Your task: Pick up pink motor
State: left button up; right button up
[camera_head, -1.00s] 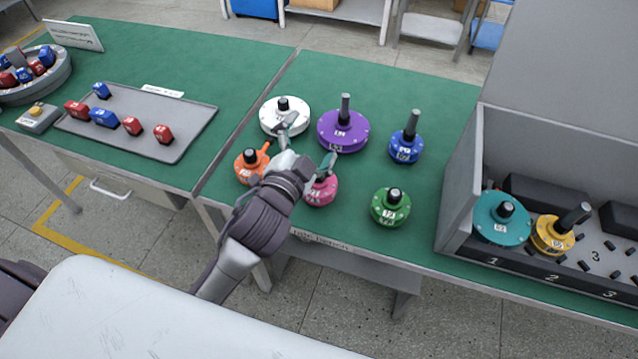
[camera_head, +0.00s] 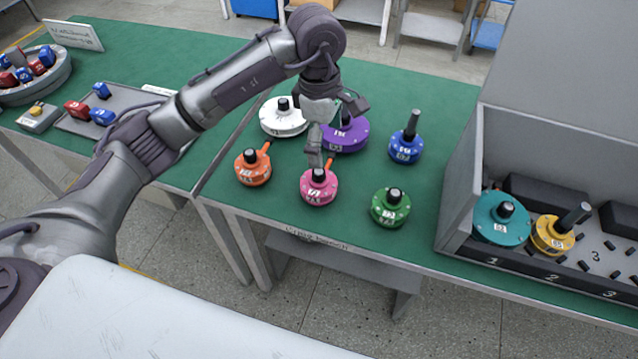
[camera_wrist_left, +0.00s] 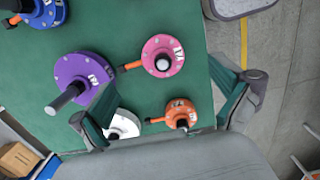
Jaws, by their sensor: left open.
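The pink motor (camera_head: 318,188) stands upright on the green table top near its front edge, with a black shaft tip and an orange-red piece at its back. In the left wrist view the pink motor (camera_wrist_left: 163,56) lies between and beyond the spread fingers. My left gripper (camera_head: 318,150) hangs just behind and above the pink motor, its fingers pointing down. It also shows in the left wrist view (camera_wrist_left: 165,100), open with nothing held. I cannot tell its exact height above the motor. My right gripper is not in view.
Orange (camera_head: 253,168), white (camera_head: 283,120), purple (camera_head: 350,137), blue (camera_head: 405,148) and green (camera_head: 390,208) motors stand around it. A grey bin (camera_head: 458,200) at right holds teal (camera_head: 502,220) and yellow (camera_head: 553,236) motors. A grey tray (camera_head: 180,142) lies at left.

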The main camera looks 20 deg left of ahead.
aim_at(318, 181)
pick_arm(q)
jog(key=shift+w+a+f+y, duration=0.15)
jog(key=shift+a+y, duration=0.1)
jog(key=shift+a, duration=0.25)
jog(key=shift+a+f+y, duration=0.15)
jog(key=shift+a+y, duration=0.1)
jog(key=shift+a, duration=0.25)
notch_tip(318, 181, down, 7)
jog(key=shift+p, duration=0.65)
jog(key=f, duration=0.1)
jog(key=f+p, duration=0.1)
jog(key=f, duration=0.2)
jog(key=shift+d+f+p, duration=0.3)
jog(key=shift+f+p, duration=0.05)
jog(key=shift+f, duration=0.45)
jog(key=shift+w+r, duration=0.1)
jog(key=c, duration=1.6)
